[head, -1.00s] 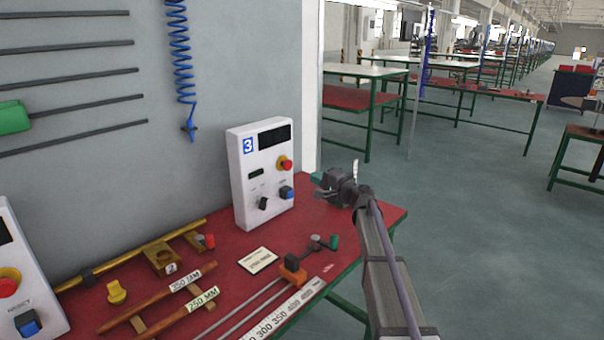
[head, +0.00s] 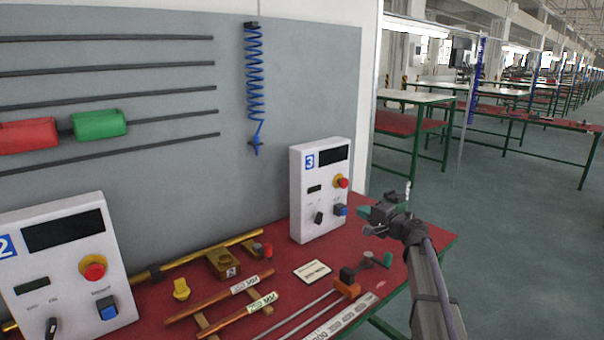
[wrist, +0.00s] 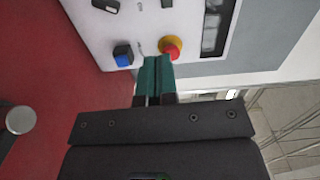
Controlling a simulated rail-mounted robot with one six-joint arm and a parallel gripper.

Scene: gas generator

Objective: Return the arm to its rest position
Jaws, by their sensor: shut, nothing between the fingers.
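My gripper (head: 372,211) is at the end of my arm, which reaches in from the lower right in the head view. It hangs in the air near the right end of the red table (head: 432,250), to the right of the white control box marked 3 (head: 322,190). In the wrist view its green fingers (wrist: 155,75) are closed together with nothing between them. Behind the fingertips that view shows the box's red button with a yellow collar (wrist: 172,48) and its blue switch (wrist: 123,56). I cannot tell the exact gap to the box.
A control box marked 2 (head: 66,262) stands at left. Copper rods (head: 220,295), a yellow part (head: 181,289), a white card (head: 312,271) and a ruler strip (head: 345,318) lie on the table. A coiled blue hose (head: 255,90) hangs on the wall. Open floor lies to the right.

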